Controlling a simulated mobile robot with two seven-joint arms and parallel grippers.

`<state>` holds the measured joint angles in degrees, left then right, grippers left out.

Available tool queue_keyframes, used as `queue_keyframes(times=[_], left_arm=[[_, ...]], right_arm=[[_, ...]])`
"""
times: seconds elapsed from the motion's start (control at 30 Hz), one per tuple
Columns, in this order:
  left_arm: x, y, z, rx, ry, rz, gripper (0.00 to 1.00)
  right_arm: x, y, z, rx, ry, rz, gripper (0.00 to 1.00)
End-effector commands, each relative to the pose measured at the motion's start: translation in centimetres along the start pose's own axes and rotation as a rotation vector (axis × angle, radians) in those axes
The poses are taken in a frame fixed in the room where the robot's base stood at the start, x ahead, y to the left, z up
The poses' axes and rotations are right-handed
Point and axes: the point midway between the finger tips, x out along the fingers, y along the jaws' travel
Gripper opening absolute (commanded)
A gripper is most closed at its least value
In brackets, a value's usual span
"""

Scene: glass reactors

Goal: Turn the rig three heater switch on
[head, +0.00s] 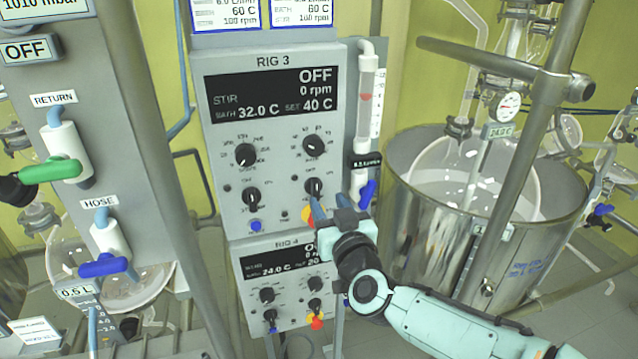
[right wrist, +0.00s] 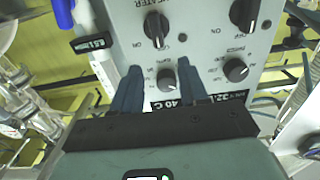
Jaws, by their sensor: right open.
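The rig three panel (head: 217,150) is a grey box whose display (head: 272,97) reads OFF, 0 rpm, bath 32.0 C, set 40 C. Its lower right knob, the black heater switch (head: 313,187), also shows in the right wrist view (right wrist: 155,28) beside a HEATER label. I cannot tell its setting for sure. My right gripper (head: 328,207) is open and empty, its blue fingers just below the switch in the head view. In the wrist view the fingers (right wrist: 158,88) stand apart, with an upper-row knob (right wrist: 167,80) visible between them. Contact cannot be seen. My left gripper is not in view.
A flow tube with a blue valve handle (head: 367,194) stands close right of the panel. A red and yellow knob (head: 308,213) is partly hidden by my fingers. The rig four panel (head: 254,292) is below. A steel vessel (head: 420,205) with a metal post stands right.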

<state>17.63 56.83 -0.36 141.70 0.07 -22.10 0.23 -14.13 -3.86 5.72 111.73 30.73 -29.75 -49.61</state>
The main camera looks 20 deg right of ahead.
Motion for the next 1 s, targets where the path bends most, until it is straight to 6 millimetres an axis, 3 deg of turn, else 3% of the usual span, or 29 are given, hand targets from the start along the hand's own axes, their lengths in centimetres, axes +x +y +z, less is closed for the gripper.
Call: queue_keyframes(times=[0.2,0.4,0.8,0.83,0.93,1.0], left_arm=[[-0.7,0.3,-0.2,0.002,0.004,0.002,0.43],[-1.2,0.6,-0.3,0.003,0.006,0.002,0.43],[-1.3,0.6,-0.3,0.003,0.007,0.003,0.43],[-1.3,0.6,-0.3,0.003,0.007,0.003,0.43],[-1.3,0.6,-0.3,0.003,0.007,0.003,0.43],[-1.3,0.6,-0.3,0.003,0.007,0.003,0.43]], right_arm=[[4.7,-0.1,0.0,0.0,-0.002,-0.001,0.44],[7.3,0.0,0.0,-0.001,-0.001,0.0,0.44],[8.1,0.0,0.1,0.0,-0.001,0.0,0.44],[8.1,0.0,0.1,0.0,-0.001,0.0,0.4],[8.1,0.0,0.1,0.0,-0.001,0.0,0.08],[8.1,0.0,0.1,0.0,-0.002,0.0,0.0]])
